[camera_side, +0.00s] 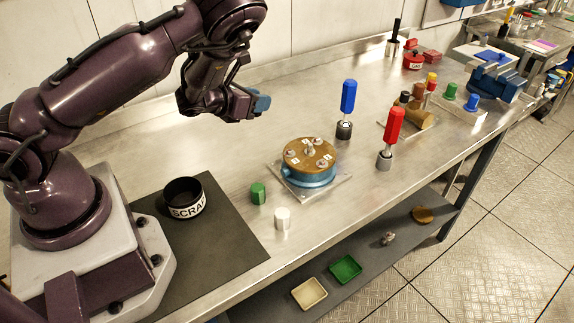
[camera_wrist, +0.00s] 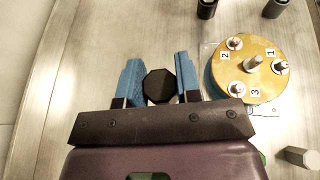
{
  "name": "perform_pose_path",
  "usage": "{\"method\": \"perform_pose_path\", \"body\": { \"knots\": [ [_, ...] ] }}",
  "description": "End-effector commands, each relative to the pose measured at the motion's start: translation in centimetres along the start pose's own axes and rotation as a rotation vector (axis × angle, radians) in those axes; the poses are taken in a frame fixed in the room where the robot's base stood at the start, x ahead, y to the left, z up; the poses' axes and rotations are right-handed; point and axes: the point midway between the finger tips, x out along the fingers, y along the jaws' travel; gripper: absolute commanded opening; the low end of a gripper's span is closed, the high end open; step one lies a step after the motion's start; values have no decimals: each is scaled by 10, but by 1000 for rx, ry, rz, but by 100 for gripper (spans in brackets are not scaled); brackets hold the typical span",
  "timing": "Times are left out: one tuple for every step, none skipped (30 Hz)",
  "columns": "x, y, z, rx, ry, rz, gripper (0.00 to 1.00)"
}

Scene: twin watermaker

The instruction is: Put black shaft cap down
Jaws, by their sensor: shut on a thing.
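The black shaft cap (camera_wrist: 160,87) is a dark, many-sided piece between the two blue fingers of my gripper (camera_wrist: 157,72) in the wrist view. My gripper is shut on it. In the side view my gripper (camera_side: 261,103) is above the back part of the bench, left of the pump; the cap is hidden or too dark to make out there. The round pump has a brass top (camera_side: 311,153) with studs numbered 1, 2 and 3 and a blue body, on a square plate. It stands right of my gripper in the wrist view (camera_wrist: 250,70).
A green cap (camera_side: 258,193) and a white cap (camera_side: 282,218) stand in front of the pump. A black SCRAP bin (camera_side: 188,212) sits on a dark mat (camera_side: 235,243). Blue-handled (camera_side: 348,97) and red-handled (camera_side: 393,127) tools stand right. Bare bench (camera_side: 215,150) lies left of the pump.

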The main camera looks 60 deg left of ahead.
Motion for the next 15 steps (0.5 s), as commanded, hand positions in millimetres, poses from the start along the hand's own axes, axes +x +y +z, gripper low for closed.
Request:
{"method": "perform_pose_path", "body": {
  "knots": [
    [-2, -17, 12, -5, -8, -8, 5],
    [-4, -26, 18, -6, -8, -10, 5],
    [-6, -38, 26, -4, -7, -14, 5],
    [-9, -49, 31, -2, -7, -21, 5],
    [-11, -60, 37, 2, -7, -29, 5],
    [-15, -74, 44, 7, -7, -41, 5],
    [-18, -84, 49, 12, -6, -51, 5],
    [-21, -93, 54, 18, -5, -62, 5],
    [-24, -105, 59, 25, -4, -77, 5],
    [-26, -112, 64, 31, -4, -88, 5],
    [-28, -119, 67, 35, -4, -99, 5],
    [-30, -127, 72, 41, -3, -112, 5],
    [-32, -132, 74, 46, -3, -121, 5],
    [-32, -136, 76, 51, -2, -128, 5],
    [-34, -141, 79, 55, -2, -138, 5]
  ]
}}
